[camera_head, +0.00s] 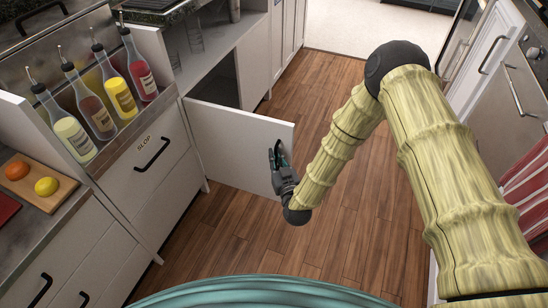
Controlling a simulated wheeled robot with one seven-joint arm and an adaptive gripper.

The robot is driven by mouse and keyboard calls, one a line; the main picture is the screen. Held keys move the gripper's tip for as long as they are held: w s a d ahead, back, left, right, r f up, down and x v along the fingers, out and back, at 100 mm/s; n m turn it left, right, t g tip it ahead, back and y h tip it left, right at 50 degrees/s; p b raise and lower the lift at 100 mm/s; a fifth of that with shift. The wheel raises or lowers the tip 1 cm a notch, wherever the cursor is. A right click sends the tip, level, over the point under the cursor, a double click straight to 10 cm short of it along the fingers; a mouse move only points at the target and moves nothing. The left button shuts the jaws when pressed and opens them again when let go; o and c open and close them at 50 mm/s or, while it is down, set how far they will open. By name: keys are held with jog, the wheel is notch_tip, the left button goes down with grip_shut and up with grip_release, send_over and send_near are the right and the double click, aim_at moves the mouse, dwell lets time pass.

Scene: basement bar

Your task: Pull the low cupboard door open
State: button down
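The low cupboard door (235,140) is white and stands swung out from the left counter into the aisle, at a wide angle. The dark inside of the cupboard (222,80) shows behind it. My gripper (277,152) is at the face of the door, close to its free edge. Its dark fingers are small in view and appear slightly apart. I cannot tell whether they hold a handle, and no door handle can be made out there.
Bottles (95,95) stand in a row on the left counter, near a cutting board (42,183) with two fruits. A drawer (150,165) marked SLOP is shut. Wooden floor (235,235) is clear below the door. Appliances (515,85) line the right.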

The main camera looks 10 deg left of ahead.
jog(key=c, duration=1.5)
grip_release()
jog(key=shift+d, duration=0.35)
jog(key=shift+a, duration=0.15)
jog(key=shift+s, duration=0.3)
jog(key=v, duration=1.1)
jog(key=shift+s+d, duration=0.15)
jog(key=shift+d, duration=0.1)
